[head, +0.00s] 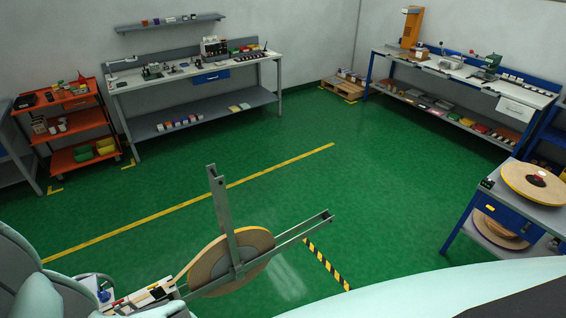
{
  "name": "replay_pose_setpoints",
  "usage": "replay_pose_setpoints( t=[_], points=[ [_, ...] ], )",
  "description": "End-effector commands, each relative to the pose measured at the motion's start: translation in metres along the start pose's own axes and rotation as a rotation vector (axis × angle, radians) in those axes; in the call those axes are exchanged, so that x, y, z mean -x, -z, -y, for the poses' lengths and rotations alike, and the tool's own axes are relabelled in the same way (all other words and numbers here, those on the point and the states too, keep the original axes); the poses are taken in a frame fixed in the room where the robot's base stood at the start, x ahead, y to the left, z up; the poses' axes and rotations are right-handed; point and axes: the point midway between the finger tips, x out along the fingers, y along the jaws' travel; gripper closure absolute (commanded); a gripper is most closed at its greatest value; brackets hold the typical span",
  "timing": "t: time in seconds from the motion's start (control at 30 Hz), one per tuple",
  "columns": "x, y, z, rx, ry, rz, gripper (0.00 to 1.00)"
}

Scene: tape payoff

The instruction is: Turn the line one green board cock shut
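I cannot make out a green board cock in the head view. At the bottom left, a tape payoff stand with a large tan reel (213,267) on grey metal arms stands on the floor. My gripper is not in view. Pale parts at the lower left and lower right look like my own body.
A grey bench (200,78) with small tools and an orange cart (80,146) stand along the back left. A blue-framed bench (460,70) and a pallet (344,87) are at the back right. A table (535,208) with a reel is at right. The green floor between is clear.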

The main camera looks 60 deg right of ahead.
Motion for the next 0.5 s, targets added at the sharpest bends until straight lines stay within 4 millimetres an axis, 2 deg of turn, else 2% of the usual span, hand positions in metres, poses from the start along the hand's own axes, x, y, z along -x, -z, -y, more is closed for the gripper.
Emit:
replay_pose_setpoints(
  t=[0.2, 0.23, 0.5],
  points=[
    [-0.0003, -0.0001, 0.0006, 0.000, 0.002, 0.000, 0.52],
    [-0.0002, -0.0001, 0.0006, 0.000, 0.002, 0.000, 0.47],
    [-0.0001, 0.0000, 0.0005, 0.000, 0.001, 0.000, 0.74]
  ],
)
